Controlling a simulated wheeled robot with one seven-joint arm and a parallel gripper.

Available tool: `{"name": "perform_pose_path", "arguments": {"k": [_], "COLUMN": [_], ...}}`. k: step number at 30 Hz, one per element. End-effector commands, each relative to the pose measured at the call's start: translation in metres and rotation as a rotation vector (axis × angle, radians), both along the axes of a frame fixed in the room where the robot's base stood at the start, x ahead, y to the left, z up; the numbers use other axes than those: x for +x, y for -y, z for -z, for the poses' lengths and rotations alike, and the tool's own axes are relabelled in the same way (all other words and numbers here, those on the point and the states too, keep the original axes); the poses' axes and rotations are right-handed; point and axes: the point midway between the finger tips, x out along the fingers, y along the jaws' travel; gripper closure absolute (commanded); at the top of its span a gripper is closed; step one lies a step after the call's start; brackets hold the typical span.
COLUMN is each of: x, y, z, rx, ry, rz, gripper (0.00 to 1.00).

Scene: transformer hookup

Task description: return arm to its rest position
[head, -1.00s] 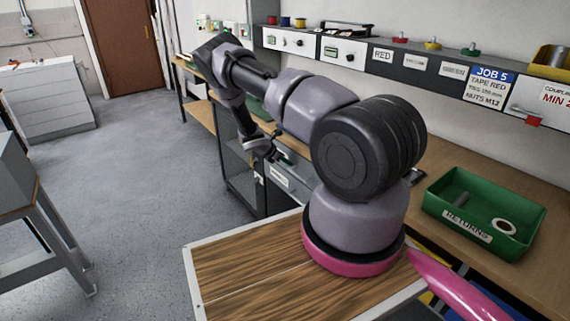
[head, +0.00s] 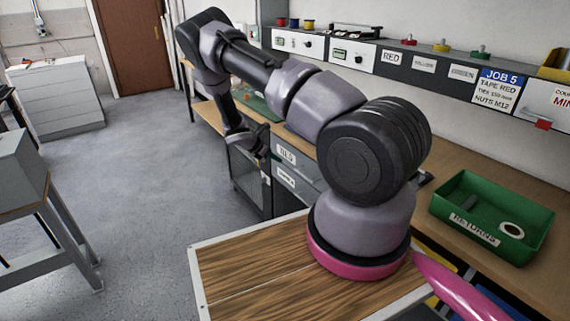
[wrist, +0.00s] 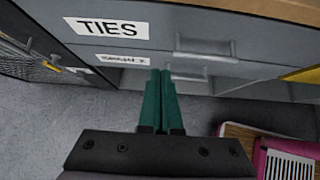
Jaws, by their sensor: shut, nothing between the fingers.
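My arm stretches from its pink-ringed base toward the back left in the head view, then bends down. My gripper (head: 262,160) hangs at its far end, in front of the workbench drawers and above the floor. In the wrist view my gripper (wrist: 160,78) has its two green fingers together, with nothing between them. The fingers point toward the grey drawer unit (wrist: 220,45), which has a drawer labelled TIES. Whether the fingertips touch the drawer front cannot be told.
The workbench (head: 400,215) runs along the wall, with a green RETURNS tray (head: 490,215) on it. A grey stand (head: 40,200) is at left. A white cabinet (head: 55,100) stands at the back left. The floor (head: 150,180) between them is clear.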

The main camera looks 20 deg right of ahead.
Motion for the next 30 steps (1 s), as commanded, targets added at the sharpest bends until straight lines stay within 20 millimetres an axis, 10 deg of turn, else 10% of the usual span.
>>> {"name": "perform_pose_path", "arguments": {"k": [14,30], "x": [-0.003,-0.060], "y": [-0.019,-0.043], "z": [-0.033,-0.273], "rx": [0.027,0.472], "ry": [0.036,0.514], "rz": [0.045,0.779], "gripper": [1.00,1.00]}}
